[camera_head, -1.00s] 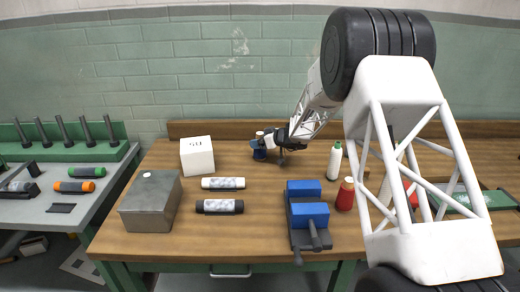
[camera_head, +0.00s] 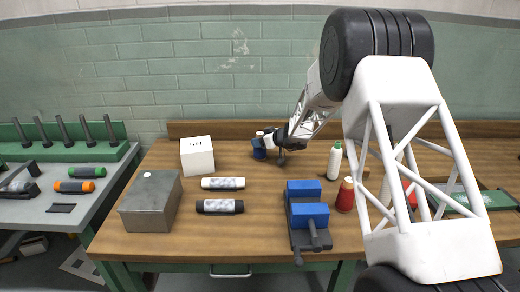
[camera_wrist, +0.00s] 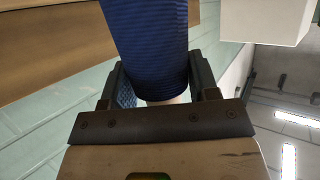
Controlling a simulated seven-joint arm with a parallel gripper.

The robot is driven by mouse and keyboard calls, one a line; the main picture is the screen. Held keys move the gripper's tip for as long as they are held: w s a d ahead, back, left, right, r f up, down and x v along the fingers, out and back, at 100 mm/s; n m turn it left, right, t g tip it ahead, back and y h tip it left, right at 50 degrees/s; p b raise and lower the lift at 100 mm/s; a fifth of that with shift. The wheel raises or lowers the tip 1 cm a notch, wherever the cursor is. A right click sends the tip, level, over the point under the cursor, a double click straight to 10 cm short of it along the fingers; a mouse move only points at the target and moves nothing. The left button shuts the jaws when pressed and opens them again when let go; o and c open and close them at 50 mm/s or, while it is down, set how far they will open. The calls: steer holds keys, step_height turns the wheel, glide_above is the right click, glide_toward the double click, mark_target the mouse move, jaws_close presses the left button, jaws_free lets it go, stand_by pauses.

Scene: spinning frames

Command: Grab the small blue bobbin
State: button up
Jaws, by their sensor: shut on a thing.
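The small blue bobbin (camera_head: 259,150) stands near the back of the wooden table in the head view, with a pale top. My gripper (camera_head: 268,139) reaches it from the right, with its fingers at the bobbin's upper part. In the wrist view the blue ribbed bobbin (camera_wrist: 146,45) fills the space between the two dark fingers of my gripper (camera_wrist: 155,85), which are shut on it. Its pale end shows near the gripper's palm. Whether its base touches the table is hard to tell.
A white box (camera_head: 197,156) stands left of the bobbin. Two cylinders, white (camera_head: 223,184) and black (camera_head: 219,206), lie in front. A metal box (camera_head: 151,204), a blue vise (camera_head: 307,212), a red bobbin (camera_head: 345,196) and a white bottle (camera_head: 334,162) stand around.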

steer(key=shift+r, duration=0.15)
step_height(320, 180, up, 10)
steer(key=shift+f, duration=0.15)
stand_by(0.7)
stand_by(0.5)
